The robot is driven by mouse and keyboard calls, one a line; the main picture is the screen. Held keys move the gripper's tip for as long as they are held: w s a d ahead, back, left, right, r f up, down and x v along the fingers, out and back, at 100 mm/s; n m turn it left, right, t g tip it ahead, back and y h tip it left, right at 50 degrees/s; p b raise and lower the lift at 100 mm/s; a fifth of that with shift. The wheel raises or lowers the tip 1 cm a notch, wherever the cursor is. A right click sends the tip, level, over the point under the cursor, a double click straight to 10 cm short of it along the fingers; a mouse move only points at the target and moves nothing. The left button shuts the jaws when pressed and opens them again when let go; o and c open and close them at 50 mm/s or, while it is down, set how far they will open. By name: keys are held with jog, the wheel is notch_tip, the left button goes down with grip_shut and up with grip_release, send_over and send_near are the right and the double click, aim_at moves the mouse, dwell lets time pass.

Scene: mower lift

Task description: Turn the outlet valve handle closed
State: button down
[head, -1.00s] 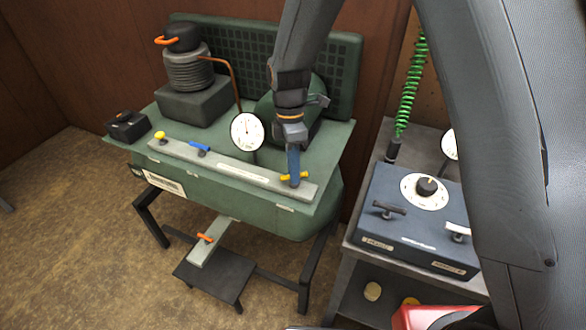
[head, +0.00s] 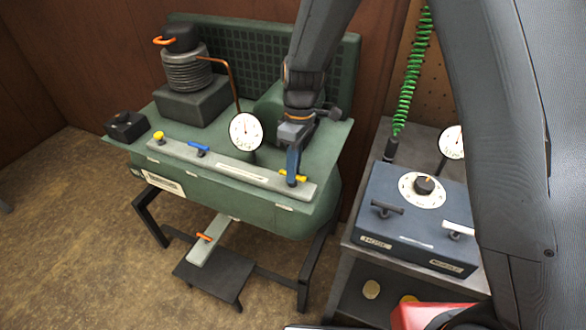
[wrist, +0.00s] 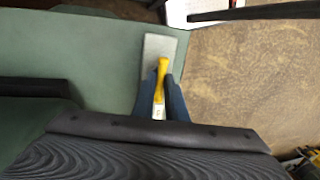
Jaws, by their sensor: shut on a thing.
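A yellow lever handle (head: 302,178) sits at the right end of the pale grey bar (head: 240,173) along the front of the green machine. I take it as the outlet valve handle; its label is too small to read. My gripper (head: 292,180) comes down over it from above, its blue fingers shut on the handle. In the wrist view the yellow handle (wrist: 161,70) lies between the two fingers (wrist: 160,97), running lengthwise between them. Part of the handle is hidden by the fingers.
A blue lever (head: 198,148) and a yellow knob (head: 159,136) stand further left on the bar. A round gauge (head: 246,131) rises behind it. A dark blue control box (head: 412,232) stands on a grey bench at right. A foot pedal (head: 204,248) is below.

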dwell(0.4)
jog(key=c, duration=1.8)
grip_release()
notch_tip(320, 180, up, 8)
jog(key=w+b, duration=0.1)
jog(key=b, duration=0.1)
jog(key=shift+w+d+f, duration=0.2)
jog(key=shift+d, duration=0.1)
jog(key=s+d+m+t, duration=0.1)
jog(key=s+d+m, duration=0.3)
jog(key=d, duration=0.3)
jog(key=s+d+m+t, duration=0.1)
jog(key=s+d+m, duration=0.4)
jog(key=d, duration=0.3)
jog(key=s+d+m+t, duration=0.1)
jog(key=s+d+m, duration=0.3)
jog(key=d, duration=0.3)
jog(key=shift+s+d+r+m+h, duration=0.2)
jog(key=shift+s+d+m+h, duration=0.15)
jog(key=shift+m, duration=0.25)
